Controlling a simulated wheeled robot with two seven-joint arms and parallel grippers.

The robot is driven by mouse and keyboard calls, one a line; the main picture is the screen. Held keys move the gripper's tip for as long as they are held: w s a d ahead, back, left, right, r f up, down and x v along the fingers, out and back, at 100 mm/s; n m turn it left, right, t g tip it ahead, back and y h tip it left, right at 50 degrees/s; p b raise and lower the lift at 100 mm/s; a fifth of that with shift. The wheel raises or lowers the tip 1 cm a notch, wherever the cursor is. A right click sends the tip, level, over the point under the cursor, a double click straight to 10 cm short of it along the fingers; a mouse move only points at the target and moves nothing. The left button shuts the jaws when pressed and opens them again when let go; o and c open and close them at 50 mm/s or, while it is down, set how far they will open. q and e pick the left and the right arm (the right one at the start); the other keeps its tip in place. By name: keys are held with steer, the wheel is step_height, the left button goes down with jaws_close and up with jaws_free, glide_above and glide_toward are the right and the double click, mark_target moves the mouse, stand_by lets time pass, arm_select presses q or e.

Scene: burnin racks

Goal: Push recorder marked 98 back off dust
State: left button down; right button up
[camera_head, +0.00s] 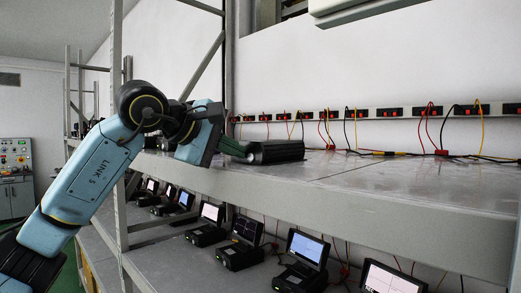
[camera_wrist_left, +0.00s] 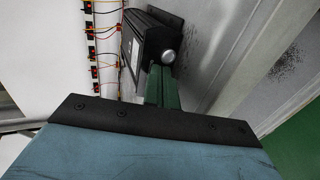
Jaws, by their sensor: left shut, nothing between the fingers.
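Dark speckled dust (camera_wrist_left: 289,64) lies on the shelf to the right of the recorder. My right gripper is not in view.
Red-black sockets (camera_head: 390,112) with red, yellow and black leads line the wall behind the shelf. A grey rack post (camera_head: 116,110) stands beside my left arm. Several devices with lit screens (camera_head: 307,248) stand on the lower shelf. The upper shelf right of the recorder is largely clear.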

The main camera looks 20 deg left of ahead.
mark_target(253, 143)
arm_select(q)
steer(key=shift+w+d+p, duration=0.65)
steer(key=shift+w+p, duration=0.3)
steer(key=shift+w, duration=0.6)
steer(key=shift+w+d+p, duration=0.6)
steer(key=shift+w+p, duration=0.35)
steer(key=shift+w, duration=0.55)
steer(key=shift+w+d+p, duration=0.65)
steer(key=shift+w+p, duration=0.3)
steer(key=shift+w, duration=0.6)
steer(key=shift+s+a, duration=0.15)
steer(key=shift+s, duration=0.05)
steer(key=v, duration=0.1)
steer(key=b+v, duration=0.1)
steer(key=v, duration=0.1)
steer(key=b+v, duration=0.1)
steer(key=shift+s+a+f, duration=0.1)
steer(key=shift+s+f, duration=0.2)
steer(key=shift+b+v, duration=0.3)
steer(key=shift+v, duration=0.85)
steer(key=shift+f, duration=0.15)
